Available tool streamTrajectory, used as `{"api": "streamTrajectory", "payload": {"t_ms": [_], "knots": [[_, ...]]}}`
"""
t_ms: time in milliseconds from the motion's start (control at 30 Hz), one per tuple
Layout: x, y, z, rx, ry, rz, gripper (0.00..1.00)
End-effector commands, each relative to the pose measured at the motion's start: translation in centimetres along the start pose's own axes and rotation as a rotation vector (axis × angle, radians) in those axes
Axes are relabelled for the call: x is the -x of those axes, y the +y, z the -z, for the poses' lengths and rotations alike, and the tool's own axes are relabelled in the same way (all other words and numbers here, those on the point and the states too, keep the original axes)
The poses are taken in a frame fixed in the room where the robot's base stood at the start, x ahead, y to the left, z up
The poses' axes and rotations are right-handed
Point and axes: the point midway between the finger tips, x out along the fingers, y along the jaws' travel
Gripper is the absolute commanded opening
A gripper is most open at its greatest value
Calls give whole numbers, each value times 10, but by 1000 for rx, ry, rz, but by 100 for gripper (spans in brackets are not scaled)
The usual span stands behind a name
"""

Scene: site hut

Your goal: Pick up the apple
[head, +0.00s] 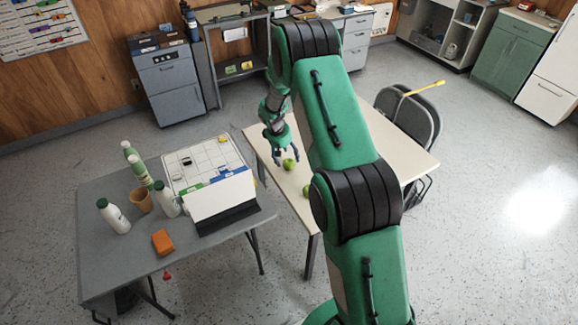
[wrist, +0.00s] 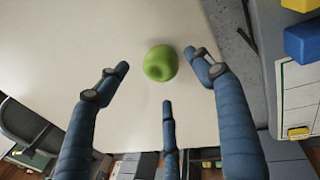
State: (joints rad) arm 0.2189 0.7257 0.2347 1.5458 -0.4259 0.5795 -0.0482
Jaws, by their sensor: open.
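A green apple (head: 289,164) sits on the cream table (head: 415,163) in the head view, right by my gripper's fingertips. In the wrist view the apple (wrist: 160,63) lies on the pale tabletop (wrist: 80,45). My gripper (head: 280,156) points down over the table. In the wrist view its blue fingers (wrist: 157,66) are spread apart around the apple's outline, with nothing held between them. I cannot tell how far above the apple they are. A second green round thing (head: 306,190) is partly hidden behind my arm in the head view.
A grey table (head: 98,225) at left holds white bottles (head: 114,217), a brown cup (head: 141,200), an orange block (head: 162,242) and a planner board (head: 215,172). Dark folded chairs (head: 410,118) stand beyond the cream table. Open floor (head: 490,200) lies to the right.

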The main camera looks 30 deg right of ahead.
Motion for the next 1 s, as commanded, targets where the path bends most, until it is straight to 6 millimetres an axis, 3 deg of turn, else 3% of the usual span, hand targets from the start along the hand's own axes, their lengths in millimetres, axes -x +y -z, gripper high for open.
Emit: {"api": "streamTrajectory", "payload": {"t_ms": [367, 800, 1000], "knots": [[-2, 0, 0, 0, 0, 0, 67], [-46, -3, -1, 0, -1, 1, 67], [-52, -2, 0, 0, 1, 0, 67]]}}
